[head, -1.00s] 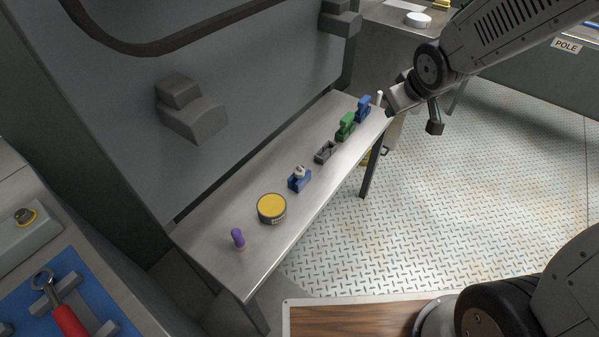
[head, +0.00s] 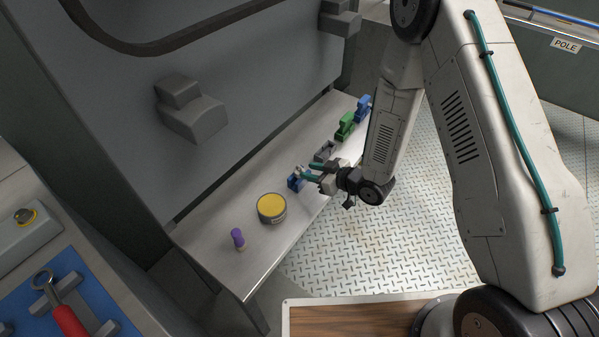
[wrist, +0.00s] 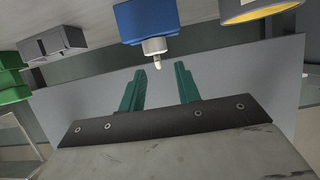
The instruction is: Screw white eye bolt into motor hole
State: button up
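A small white piece, seemingly the white eye bolt (wrist: 155,47), sits in a blue holder (head: 295,184) on the narrow metal bench. The blue holder (wrist: 147,18) also shows at the top of the wrist view, with the white piece's narrow tip towards me. My gripper (head: 309,173) is beside the holder in the head view, close to the white piece. In the wrist view my gripper (wrist: 160,82) has its teal fingers apart with nothing between them; the white piece is just beyond the tips. I cannot make out a motor hole in either view.
The metal bench (head: 220,255) also carries a yellow-topped can (head: 272,209), a purple-topped piece (head: 237,238), a grey holder (head: 324,151), a green holder (head: 345,126) and another blue holder (head: 363,107). A large grey panel (head: 250,85) rises behind it.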

aim_at(301, 167)
jog(key=x, duration=0.7)
jog(key=shift+w+r, duration=0.2)
jog(key=shift+w, duration=0.05)
grip_shut()
